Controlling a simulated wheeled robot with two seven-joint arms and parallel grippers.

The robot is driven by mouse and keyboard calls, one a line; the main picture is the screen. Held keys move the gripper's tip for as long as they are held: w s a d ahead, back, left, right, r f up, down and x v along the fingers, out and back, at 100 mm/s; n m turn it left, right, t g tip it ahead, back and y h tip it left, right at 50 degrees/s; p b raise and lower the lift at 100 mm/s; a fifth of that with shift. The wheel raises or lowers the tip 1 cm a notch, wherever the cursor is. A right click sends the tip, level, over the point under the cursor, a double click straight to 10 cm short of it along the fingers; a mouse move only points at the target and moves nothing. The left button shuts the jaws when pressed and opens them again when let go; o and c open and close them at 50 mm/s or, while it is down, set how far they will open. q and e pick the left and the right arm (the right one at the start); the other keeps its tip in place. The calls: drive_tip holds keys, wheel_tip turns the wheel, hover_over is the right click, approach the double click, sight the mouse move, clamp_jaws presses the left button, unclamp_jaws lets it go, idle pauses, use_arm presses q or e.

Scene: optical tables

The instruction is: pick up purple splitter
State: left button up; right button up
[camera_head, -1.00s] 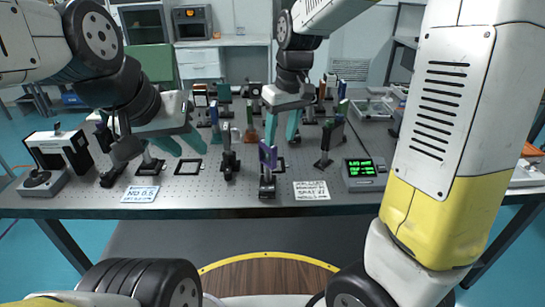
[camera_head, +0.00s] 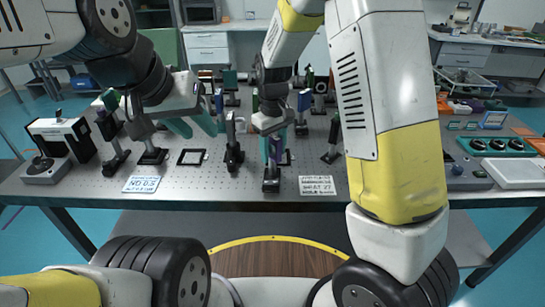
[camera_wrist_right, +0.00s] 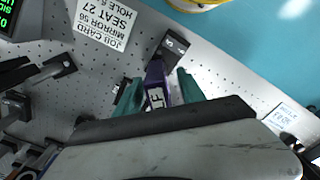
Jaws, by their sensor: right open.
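The purple splitter (camera_head: 273,152) stands upright on a black post and base near the front edge of the optical table (camera_head: 215,190). In the right wrist view the splitter (camera_wrist_right: 155,84) lies between the two teal fingers of my right gripper (camera_wrist_right: 158,92). In the head view my right gripper (camera_head: 272,146) is down at the splitter, and its body hides part of what is behind. Its fingers are apart, one on each side; I cannot tell whether either touches. My left gripper (camera_head: 194,127) hangs over the table's left part with its teal fingers apart and nothing seen between them.
Several post-mounted optics stand behind and left of the splitter, including a dark post (camera_head: 233,150) close by. A job card (camera_head: 317,186) lies to its right and an ND 0.5 card (camera_head: 142,184) at the left. A black square frame (camera_head: 192,157) lies flat on the table.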

drive_tip(key=shift+f, duration=0.15)
clamp_jaws()
idle(1.4)
